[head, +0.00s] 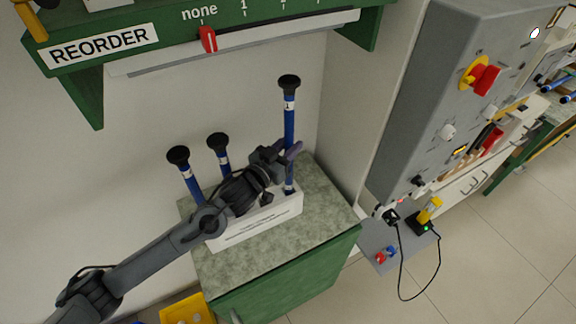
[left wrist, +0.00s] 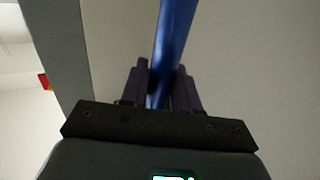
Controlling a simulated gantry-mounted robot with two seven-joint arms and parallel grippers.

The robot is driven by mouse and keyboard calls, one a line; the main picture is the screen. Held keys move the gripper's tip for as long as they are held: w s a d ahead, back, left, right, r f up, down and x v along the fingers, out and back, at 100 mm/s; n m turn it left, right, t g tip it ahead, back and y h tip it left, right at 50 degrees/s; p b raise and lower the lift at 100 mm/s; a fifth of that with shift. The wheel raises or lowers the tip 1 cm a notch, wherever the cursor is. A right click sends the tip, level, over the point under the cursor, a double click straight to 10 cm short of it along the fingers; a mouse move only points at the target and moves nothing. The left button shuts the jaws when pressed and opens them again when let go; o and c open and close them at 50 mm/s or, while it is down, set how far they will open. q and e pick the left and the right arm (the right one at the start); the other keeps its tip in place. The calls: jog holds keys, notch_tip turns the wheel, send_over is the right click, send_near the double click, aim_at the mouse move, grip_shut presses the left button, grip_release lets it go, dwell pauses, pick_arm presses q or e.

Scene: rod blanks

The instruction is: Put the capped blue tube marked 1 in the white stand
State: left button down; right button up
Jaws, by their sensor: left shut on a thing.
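The capped blue tube marked 1 (head: 289,123) stands upright with its black cap on top and a white label below the cap. My left gripper (head: 291,152) is shut on its lower half. The left wrist view also shows the blue tube (left wrist: 174,40) between the fingers (left wrist: 162,88). The white stand (head: 262,221) is on the green cabinet top, partly hidden by my arm. The tube's lower end is at the right end of the stand; I cannot tell how far it is inside. My right gripper is out of view.
Two other capped blue tubes (head: 191,184) (head: 222,160) stand at the stand's left, behind my arm. A green shelf marked REORDER (head: 110,45) with a red slider (head: 208,40) hangs above. A grey control panel (head: 432,100) is at the right. The cabinet top (head: 325,218) is bare at front right.

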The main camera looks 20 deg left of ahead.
pick_arm(q)
notch_tip(320, 180, down, 9)
dwell(0.6)
jog(key=shift+a, duration=0.1)
jog(key=shift+f, duration=0.2)
jog(key=c, duration=0.8)
grip_release()
jog(key=shift+r, duration=0.2)
